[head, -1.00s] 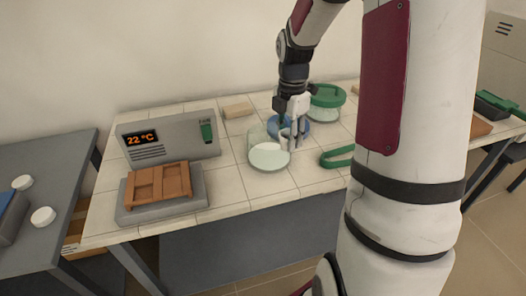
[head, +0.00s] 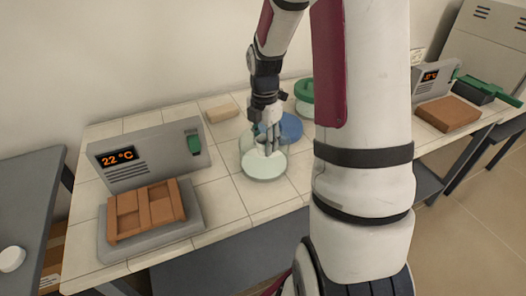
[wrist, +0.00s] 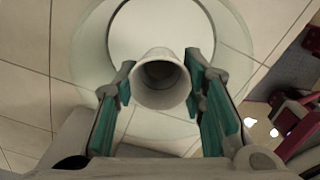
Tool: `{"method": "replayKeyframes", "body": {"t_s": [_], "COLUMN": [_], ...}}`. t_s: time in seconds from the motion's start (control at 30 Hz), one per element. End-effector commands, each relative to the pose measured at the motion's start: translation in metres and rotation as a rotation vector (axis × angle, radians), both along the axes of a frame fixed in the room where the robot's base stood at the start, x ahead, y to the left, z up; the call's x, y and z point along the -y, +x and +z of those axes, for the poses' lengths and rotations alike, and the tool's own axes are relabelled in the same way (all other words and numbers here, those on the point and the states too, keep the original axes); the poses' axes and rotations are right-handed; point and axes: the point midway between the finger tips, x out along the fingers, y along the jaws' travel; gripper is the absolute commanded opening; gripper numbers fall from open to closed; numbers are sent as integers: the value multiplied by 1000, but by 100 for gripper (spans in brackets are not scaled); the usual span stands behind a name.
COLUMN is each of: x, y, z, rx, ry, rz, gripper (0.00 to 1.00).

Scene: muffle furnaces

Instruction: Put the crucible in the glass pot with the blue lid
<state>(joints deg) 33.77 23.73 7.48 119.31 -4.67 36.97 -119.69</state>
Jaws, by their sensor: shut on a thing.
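The crucible (wrist: 160,78) is a pale, open cup seen from above in the wrist view. My gripper (wrist: 160,90) is shut on it, with a teal finger pad on each side. The glass pot (wrist: 92,50) is a wide, clear round vessel with a pale bottom, under the crucible. In the head view, my gripper (head: 266,146) is over the open glass pot (head: 263,172). I cannot tell whether the crucible is inside the rim or above it. The blue lid (head: 292,126) lies apart, behind and right of the pot.
A green-lidded pot (head: 304,92) stands behind the blue lid. Left are a grey furnace (head: 150,152) reading 22 °C and a brown brick block (head: 146,208). A tan block (head: 222,113) lies at the back. White tiles are free in front of the glass pot.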

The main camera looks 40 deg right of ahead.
Motion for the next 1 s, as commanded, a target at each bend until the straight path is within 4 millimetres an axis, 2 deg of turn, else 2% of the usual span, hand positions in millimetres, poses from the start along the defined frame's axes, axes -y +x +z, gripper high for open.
{"method": "replayKeyframes", "body": {"t_s": [0.3,0.67,0.7,0.77,0.8,1.0], "x": [0,0,0,0,0,0], "y": [-1,0,0,0,0,0], "z": [-36,-39,-40,-39,-39,-39], "rx": [-2,-1,-1,0,0,0], "ry": [1,0,0,0,0,0], "rz": [-1,0,0,0,0,0], "gripper": [10,10,40,53,58,58]}}
